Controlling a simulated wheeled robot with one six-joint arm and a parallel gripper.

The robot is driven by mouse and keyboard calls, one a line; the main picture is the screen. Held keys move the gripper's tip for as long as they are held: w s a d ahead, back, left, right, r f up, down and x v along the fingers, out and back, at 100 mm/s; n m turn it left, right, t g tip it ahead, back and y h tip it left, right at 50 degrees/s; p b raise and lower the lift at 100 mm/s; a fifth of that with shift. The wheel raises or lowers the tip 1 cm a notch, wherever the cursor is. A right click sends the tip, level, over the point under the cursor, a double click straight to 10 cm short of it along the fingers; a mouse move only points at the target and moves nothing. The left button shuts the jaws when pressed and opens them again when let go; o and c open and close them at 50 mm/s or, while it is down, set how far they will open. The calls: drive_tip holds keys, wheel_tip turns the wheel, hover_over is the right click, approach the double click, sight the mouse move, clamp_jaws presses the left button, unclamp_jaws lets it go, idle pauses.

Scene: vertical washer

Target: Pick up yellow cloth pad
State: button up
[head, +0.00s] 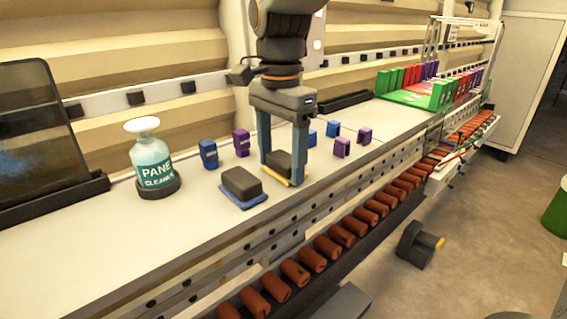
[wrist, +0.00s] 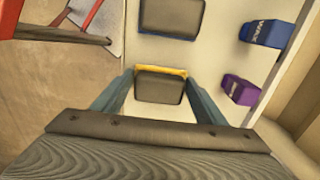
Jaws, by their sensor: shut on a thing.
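The yellow cloth pad (head: 275,179) shows as a thin yellow layer under a dark grey block-shaped top, on the white worktop. My gripper (head: 281,168) points down over it with one finger on each side, shut on the pad. In the wrist view, the yellow edge of the pad (wrist: 161,69) shows past the dark top, between the two blue-grey fingers (wrist: 160,84). The pad is at worktop level; I cannot tell whether it is lifted clear. A similar pad with a blue layer (head: 242,189) lies to its left.
A pane cleaner bottle (head: 153,158) stands at left near a dark screen (head: 40,125). Small blue (head: 208,154) and purple (head: 241,142) blocks stand behind, with more to the right. A rail of reddish-brown rollers (head: 328,246) runs below the front edge. Green and red pieces stand farther right.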

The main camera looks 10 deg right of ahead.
sight(281, 158)
wheel_tip(281, 158, up, 10)
drive_tip(key=shift+r+b, duration=0.1)
drive_tip(key=shift+b, duration=0.8)
